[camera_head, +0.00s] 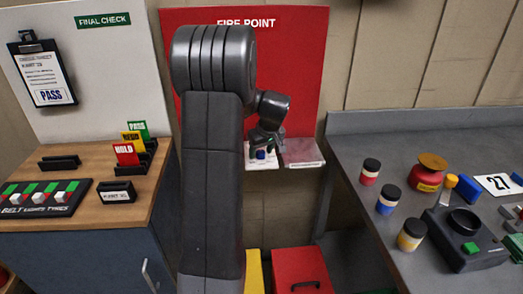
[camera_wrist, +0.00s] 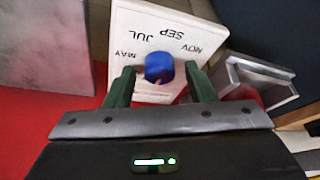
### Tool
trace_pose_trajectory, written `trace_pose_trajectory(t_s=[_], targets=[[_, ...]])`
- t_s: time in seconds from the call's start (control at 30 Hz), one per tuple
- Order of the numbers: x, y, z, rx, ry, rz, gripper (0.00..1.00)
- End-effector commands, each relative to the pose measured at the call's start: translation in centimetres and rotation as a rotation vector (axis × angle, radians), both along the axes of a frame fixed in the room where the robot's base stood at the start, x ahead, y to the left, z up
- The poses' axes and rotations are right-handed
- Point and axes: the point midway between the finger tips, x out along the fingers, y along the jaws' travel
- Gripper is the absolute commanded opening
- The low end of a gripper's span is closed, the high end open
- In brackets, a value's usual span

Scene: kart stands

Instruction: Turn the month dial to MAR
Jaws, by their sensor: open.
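The month dial is a blue knob (camera_wrist: 159,68) on a white plate (camera_wrist: 150,20) with dark month labels. MAY, JUL, SEP and NOV can be read in the wrist view; MAR is not visible there. The knob also shows small in the head view (camera_head: 261,155), low on the red fire point board. My gripper (camera_wrist: 159,72) is open, with one dark green finger on each side of the knob and visible gaps between. I cannot tell which month the knob points to. In the head view my gripper (camera_head: 264,141) is just above the knob, and my arm hides part of the board.
A grey box-like holder (camera_wrist: 260,85) stands close on the right in the wrist view. A pale plaque (camera_head: 301,150) is right of the dial in the head view. A wooden bench (camera_head: 100,215) is at left, a grey counter (camera_head: 360,125) at right, and a red box (camera_head: 300,268) below.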

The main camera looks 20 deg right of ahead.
Motion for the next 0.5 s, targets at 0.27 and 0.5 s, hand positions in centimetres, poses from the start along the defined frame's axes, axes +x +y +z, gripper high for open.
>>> trace_pose_trajectory(t_s=[0.27, 0.5], targets=[[-0.01, -0.01, 0.04, 0.000, 0.000, 0.000, 0.09], [-0.02, 0.01, 0.06, 0.000, 0.000, -0.013, 0.06]])
